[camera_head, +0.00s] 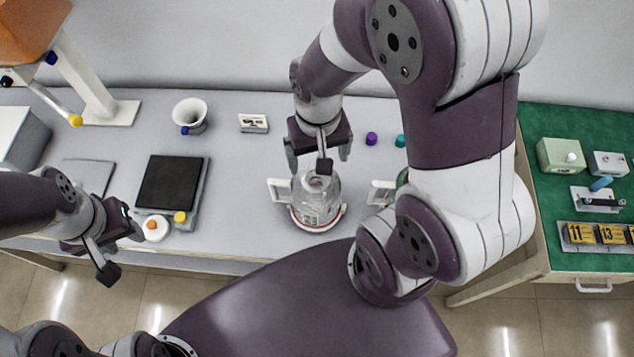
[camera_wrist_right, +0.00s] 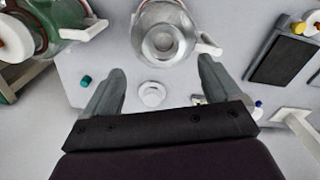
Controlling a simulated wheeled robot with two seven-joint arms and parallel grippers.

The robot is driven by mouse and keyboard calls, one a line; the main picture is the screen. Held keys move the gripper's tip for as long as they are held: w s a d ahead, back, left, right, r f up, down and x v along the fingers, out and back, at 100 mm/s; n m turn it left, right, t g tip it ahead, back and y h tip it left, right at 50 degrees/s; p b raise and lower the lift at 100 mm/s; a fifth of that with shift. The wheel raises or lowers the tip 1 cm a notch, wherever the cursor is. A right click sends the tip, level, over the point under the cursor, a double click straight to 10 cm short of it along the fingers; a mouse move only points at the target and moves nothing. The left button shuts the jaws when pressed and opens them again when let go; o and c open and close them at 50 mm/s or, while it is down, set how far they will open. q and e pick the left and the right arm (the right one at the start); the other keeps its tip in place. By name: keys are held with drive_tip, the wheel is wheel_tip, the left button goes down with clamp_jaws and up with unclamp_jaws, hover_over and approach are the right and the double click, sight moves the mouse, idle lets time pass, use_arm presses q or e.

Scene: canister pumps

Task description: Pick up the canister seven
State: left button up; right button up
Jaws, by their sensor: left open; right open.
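A clear glass canister (camera_head: 318,207) with a white side handle and a red-and-white base ring stands upright near the bench's front edge. It also shows at the top of the right wrist view (camera_wrist_right: 165,32). I see no readable number on it. A green canister (camera_wrist_right: 62,18) with a white handle stands beside it, mostly hidden behind my right arm in the head view. My right gripper (camera_head: 320,160) is open and empty, just behind and above the clear canister, with its fingers (camera_wrist_right: 162,70) apart. My left gripper (camera_head: 121,253) is open and empty at the bench's front left.
A black-topped scale (camera_head: 172,184) stands on the left of the grey bench, with a white cup (camera_head: 190,115) behind it. A small plate (camera_head: 253,123) and a purple cap (camera_head: 371,138) lie at the back. A green table (camera_head: 560,125) with devices stands at right.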

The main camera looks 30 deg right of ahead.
sight(316, 182)
drive_tip(key=f, duration=0.4)
drive_tip(key=a+f, duration=0.1)
drive_tip(key=f, duration=0.1)
drive_tip(key=shift+s, duration=0.3)
drive_tip(key=shift+w+d+f, duration=0.2)
drive_tip(key=shift+f, duration=0.05)
drive_tip(key=shift+s+a+r, duration=0.1)
drive_tip(key=shift+s+a, duration=0.05)
drive_tip(key=shift+s, duration=0.05)
drive_tip(key=c, duration=1.1)
drive_tip(key=shift+w, duration=0.1)
drive_tip(key=c, duration=0.5)
